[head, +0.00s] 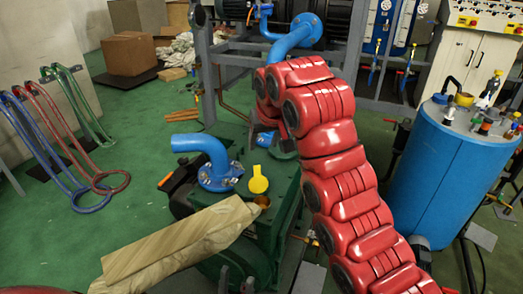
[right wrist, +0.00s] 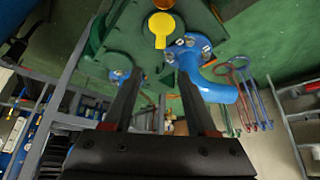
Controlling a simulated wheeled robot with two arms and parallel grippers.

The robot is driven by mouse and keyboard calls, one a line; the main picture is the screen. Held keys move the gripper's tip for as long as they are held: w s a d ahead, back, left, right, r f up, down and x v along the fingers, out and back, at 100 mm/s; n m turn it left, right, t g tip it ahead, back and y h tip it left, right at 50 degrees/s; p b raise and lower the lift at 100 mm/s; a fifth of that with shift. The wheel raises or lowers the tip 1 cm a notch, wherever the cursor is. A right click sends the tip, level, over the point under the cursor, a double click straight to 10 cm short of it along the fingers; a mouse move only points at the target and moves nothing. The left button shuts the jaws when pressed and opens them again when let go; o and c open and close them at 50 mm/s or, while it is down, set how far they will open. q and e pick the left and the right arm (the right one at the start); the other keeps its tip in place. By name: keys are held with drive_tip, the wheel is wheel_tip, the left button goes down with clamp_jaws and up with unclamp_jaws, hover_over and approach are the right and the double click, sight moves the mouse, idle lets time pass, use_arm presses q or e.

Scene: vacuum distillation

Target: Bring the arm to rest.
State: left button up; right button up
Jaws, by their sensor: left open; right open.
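My right arm (head: 335,150), red and segmented, rises from the lower right of the head view and bends over at the top. Its gripper is mostly hidden behind the arm there. In the right wrist view my right gripper (right wrist: 157,78) is open, with two dark fingers apart and nothing held between them. Beyond the fingertips are a green machine (right wrist: 125,35), a yellow round-ended part (right wrist: 162,25) and a blue pipe elbow (right wrist: 205,85). I cannot make out my left gripper in either view. A red piece of my left arm shows at the bottom left edge of the head view.
The green machine (head: 283,205) with its blue elbow (head: 205,155) and yellow part (head: 258,180) stands left of the arm. A tan wrapped object (head: 175,245) lies in front. A blue drum (head: 455,160) stands right. Green floor (head: 130,130) is open at left, near hose racks.

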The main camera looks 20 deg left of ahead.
drive_tip(key=shift+s+d+r, duration=0.15)
drive_tip(key=shift+s+r, duration=0.15)
drive_tip(key=shift+r, duration=0.2)
